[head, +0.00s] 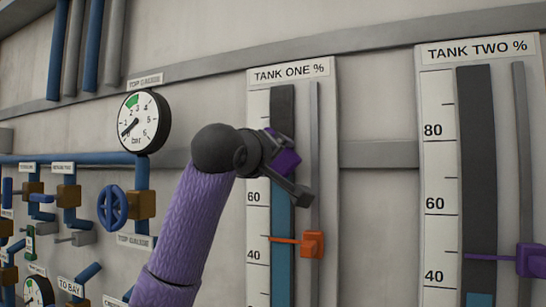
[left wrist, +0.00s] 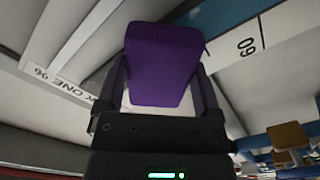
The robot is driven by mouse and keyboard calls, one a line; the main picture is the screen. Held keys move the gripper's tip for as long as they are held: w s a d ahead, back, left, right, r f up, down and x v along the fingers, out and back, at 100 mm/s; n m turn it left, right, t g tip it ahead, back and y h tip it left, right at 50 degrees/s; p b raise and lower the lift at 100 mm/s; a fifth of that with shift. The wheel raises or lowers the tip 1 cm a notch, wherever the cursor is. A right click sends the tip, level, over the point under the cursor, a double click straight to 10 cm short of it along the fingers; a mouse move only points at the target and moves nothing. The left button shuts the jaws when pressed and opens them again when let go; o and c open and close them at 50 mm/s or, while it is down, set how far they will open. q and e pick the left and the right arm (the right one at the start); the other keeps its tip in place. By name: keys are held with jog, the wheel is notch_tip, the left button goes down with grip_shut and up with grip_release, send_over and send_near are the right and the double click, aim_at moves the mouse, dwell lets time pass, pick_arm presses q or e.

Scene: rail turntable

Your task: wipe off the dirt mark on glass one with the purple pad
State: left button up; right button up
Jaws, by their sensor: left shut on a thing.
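My left gripper (head: 292,172) is in front of the upper part of the tank one gauge (head: 282,103), above the 60 mark. It is shut on the purple pad (head: 286,161), which fills the space between the fingers in the left wrist view (left wrist: 162,62). The pad is at the dark sight glass of tank one; I cannot tell if it touches the glass. The gauge's blue column (head: 281,240) shows below the gripper. No dirt mark can be made out; the gripper and pad hide part of the glass. My right gripper is not in view.
An orange pointer (head: 312,244) sticks out on a rail right of glass one. The tank two gauge (head: 476,130) with a purple pointer (head: 530,260) is at the right. A round dial (head: 143,121), pipes and a blue handwheel (head: 112,207) are at the left.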

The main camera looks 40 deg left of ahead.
aim_at(283, 109)
pick_arm(q)
jog(key=shift+x, duration=1.05)
jog(key=shift+s+d+r, duration=0.1)
jog(key=shift+r, duration=4.75)
notch_tip(283, 109, down, 13)
jog(key=b, duration=1.2)
jog(key=shift+f, duration=0.1)
notch_tip(283, 109, up, 12)
jog(key=p, duration=1.2)
jog(key=shift+f, duration=0.2)
jog(key=shift+r, duration=0.75)
